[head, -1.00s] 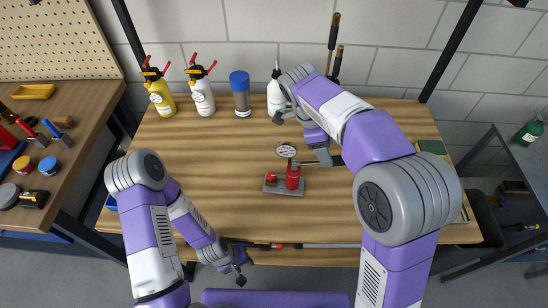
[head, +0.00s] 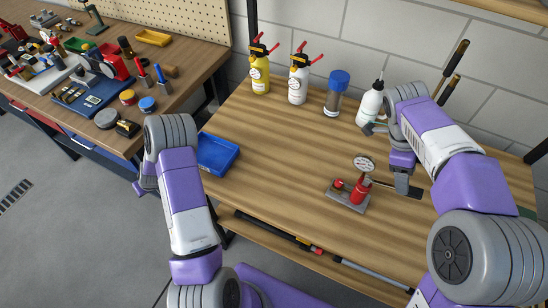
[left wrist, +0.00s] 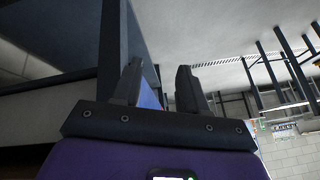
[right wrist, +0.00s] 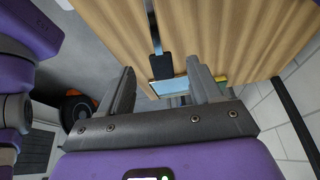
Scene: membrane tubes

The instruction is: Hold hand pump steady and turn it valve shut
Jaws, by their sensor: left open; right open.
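The hand pump is a red cylinder (head: 357,191) on a grey base (head: 346,200), with a round white gauge (head: 364,163) above it. A small red knob (head: 339,184) shows at its left. Its lever, with a dark grip (head: 408,190), points right. My right gripper (head: 402,188) is open at the lever, right of the cylinder. In the right wrist view, the black grip end (right wrist: 161,67) appears between the open fingers (right wrist: 163,82); contact is unclear. My left gripper (left wrist: 160,82) is open and empty in the left wrist view, away from the pump; in the head view my arm hides most of it.
A blue tray (head: 217,153) lies at the wooden table's left edge. A yellow bottle (head: 260,75), white bottles (head: 298,80) (head: 370,104) and a blue-capped jar (head: 336,92) stand along the back. A cluttered bench (head: 185,60) is farther left. The table's middle is clear.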

